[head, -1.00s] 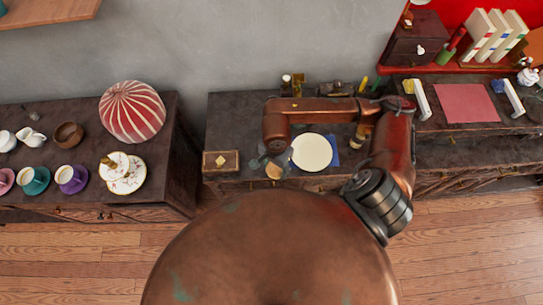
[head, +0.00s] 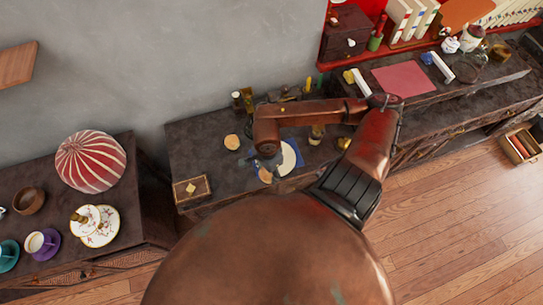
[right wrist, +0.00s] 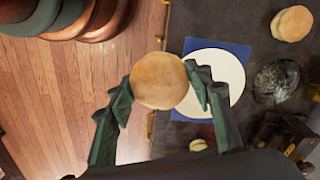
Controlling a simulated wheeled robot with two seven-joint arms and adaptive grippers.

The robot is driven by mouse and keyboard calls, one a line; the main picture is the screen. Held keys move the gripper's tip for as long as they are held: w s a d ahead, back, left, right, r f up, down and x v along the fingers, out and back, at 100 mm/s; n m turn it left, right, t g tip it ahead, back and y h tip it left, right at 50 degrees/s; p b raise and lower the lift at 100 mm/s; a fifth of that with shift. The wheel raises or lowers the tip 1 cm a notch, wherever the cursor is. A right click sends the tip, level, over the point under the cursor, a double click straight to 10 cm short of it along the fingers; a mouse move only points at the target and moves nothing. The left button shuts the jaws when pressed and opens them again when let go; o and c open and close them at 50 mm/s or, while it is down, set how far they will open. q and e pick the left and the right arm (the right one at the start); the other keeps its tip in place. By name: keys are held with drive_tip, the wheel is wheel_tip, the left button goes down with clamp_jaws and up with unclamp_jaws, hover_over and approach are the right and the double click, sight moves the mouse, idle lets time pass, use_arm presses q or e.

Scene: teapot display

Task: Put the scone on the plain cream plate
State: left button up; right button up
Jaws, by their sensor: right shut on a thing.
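The scone (right wrist: 160,80), round and golden, is held between the fingers of my right gripper (right wrist: 163,88). In the head view the held scone (head: 265,175) shows just below my right gripper (head: 266,160). The plain cream plate (head: 289,158) lies on a blue napkin on the middle cabinet, partly hidden by my arm. In the right wrist view the cream plate (right wrist: 225,70) is just right of the scone, partly covered by a finger. The scone appears over the cabinet's front edge, beside the plate. My left gripper is not in view.
A second similar round bun (head: 232,142) sits behind the gripper on the middle cabinet (head: 200,150). A wooden box (head: 191,191) is at its left end. Bottles (head: 247,98) stand at the back. The left cabinet holds cups, a striped dome (head: 90,160) and floral plates (head: 100,232).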

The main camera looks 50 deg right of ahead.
drive_tip(key=w+d+f, duration=0.3)
drive_tip(key=d+f, duration=0.1)
drive_tip(key=w+d+f, duration=0.4)
drive_tip(key=shift+w, duration=0.2)
drive_tip(key=shift+w+d+f, duration=0.35)
drive_tip(key=shift+d+f, duration=0.1)
drive_tip(key=shift+f, duration=0.15)
drive_tip(key=shift+f+p, duration=0.4)
drive_tip(key=shift+f, duration=1.1)
drive_tip(key=shift+f, duration=0.2)
drive_tip(key=o, duration=1.2)
drive_tip(key=shift+c, duration=0.2)
drive_tip(key=shift+r, duration=0.15)
